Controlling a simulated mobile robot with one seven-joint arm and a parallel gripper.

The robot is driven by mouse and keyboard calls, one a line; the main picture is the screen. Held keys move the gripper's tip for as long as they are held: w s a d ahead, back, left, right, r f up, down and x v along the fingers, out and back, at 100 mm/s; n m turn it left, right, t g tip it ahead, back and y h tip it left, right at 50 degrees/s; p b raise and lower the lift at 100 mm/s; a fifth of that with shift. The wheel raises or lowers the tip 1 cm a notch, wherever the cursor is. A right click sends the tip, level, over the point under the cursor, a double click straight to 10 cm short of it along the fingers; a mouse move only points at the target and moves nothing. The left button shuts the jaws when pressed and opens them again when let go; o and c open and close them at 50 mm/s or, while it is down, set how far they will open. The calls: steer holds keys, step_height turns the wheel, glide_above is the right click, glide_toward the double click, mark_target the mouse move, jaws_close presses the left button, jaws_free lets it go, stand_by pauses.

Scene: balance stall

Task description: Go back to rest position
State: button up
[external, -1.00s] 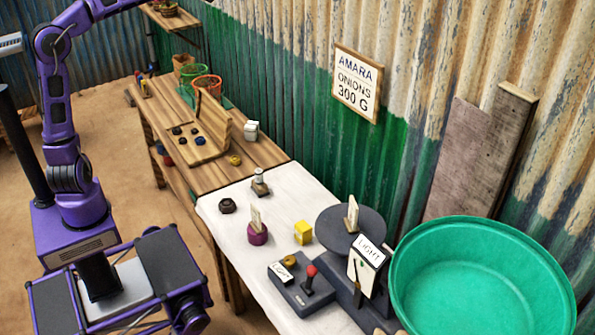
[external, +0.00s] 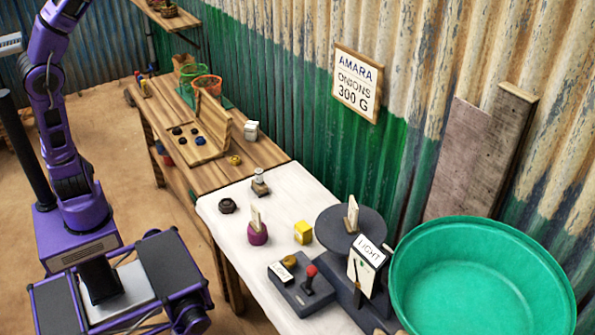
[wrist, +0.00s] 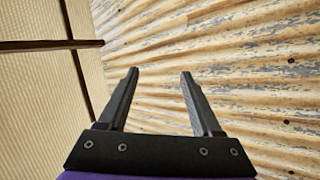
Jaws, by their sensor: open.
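My gripper (wrist: 158,75) shows in the wrist view with its two dark fingers apart and nothing between them. Behind it are corrugated wall sheets and a dark beam. In the external view my purple arm (external: 50,110) stands folded upward at the left, clear of the tables. Its far end runs out of the top of the picture, so my gripper is hidden there.
A wooden table (external: 160,120) stands behind. A large green basin (external: 480,290) is at the right.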

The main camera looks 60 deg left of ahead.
steer(key=w+d+f+m+g+h, duration=0.15)
steer(key=d+f+m+g, duration=0.45)
steer(key=d+f, duration=1.1)
steer(key=s+a+f+g+y+p, duration=0.1)
steer(key=s+a+f+g+y, duration=0.2)
steer(key=a+f, duration=0.9)
steer(key=s+a+f+m+g+y+p, duration=0.1)
steer(key=s+a+f+g+y, duration=0.3)
steer(key=s+a+f, duration=0.6)
steer(key=s+a+f+g+y+p, duration=0.1)
steer(key=s+a+f+g+y, duration=0.3)
steer(key=a+f, duration=1.2)
steer(key=s+f, duration=0.3)
steer(key=f, duration=0.6)
